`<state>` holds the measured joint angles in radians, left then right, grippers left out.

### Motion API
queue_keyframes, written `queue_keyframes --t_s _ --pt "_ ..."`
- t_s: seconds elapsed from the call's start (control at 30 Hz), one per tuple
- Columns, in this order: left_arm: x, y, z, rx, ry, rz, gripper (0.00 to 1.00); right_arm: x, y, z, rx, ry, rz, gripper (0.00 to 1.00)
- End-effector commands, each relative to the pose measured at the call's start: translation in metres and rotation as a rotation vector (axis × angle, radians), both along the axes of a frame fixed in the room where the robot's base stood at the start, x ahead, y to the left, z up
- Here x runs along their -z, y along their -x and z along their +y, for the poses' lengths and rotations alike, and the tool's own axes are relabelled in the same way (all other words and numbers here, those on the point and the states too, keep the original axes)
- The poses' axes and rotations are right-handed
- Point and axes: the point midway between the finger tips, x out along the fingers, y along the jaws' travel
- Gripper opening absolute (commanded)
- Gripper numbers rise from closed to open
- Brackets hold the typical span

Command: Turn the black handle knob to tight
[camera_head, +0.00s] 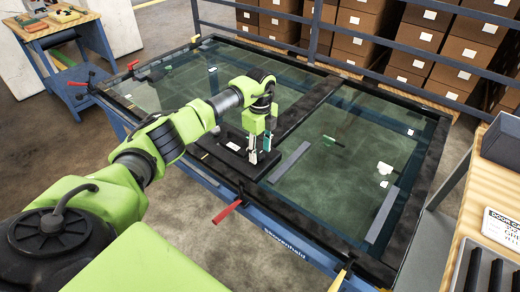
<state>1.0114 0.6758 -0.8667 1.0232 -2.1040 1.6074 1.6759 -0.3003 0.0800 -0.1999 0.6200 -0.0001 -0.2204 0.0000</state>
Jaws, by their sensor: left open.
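My left gripper (260,152) reaches in from the left on the green arm. It points down over the black plate (230,158) on the near bar of the dark frame. Its two fingers stand apart, so it is open. I cannot make out the black handle knob against the dark plate; the fingers cover part of that area. I cannot tell whether the fingers touch anything there. My right gripper is not in view.
The black frame holds greenish glass panels (330,165) on a blue trolley (290,250). A red lever (228,211) sticks out at the near edge. Stacked cartons (420,40) stand behind a blue railing (400,48). A wooden bench (468,235) is at right.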

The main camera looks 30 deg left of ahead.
Motion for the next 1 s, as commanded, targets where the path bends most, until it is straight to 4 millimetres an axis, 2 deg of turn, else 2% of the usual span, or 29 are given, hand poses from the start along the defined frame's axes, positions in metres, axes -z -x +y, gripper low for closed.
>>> queue_keyframes --t_s 0.3,0.43,0.47,0.77,1.0 --pt "0.0032 0.0002 0.0001 0.000 0.000 0.000 0.42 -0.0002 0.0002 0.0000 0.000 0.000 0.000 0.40" --pt "0.0030 0.0002 0.0001 0.000 0.000 0.000 0.09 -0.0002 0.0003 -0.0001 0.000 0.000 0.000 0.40" --pt "0.0030 0.0002 0.0000 0.000 0.000 0.000 0.04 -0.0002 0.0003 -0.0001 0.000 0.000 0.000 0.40" --pt "0.0027 0.0001 0.0002 0.018 0.000 0.000 0.04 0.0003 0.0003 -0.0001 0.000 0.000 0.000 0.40" --pt "0.0029 0.0005 0.0003 0.119 0.000 0.000 0.04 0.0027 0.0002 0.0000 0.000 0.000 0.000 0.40"
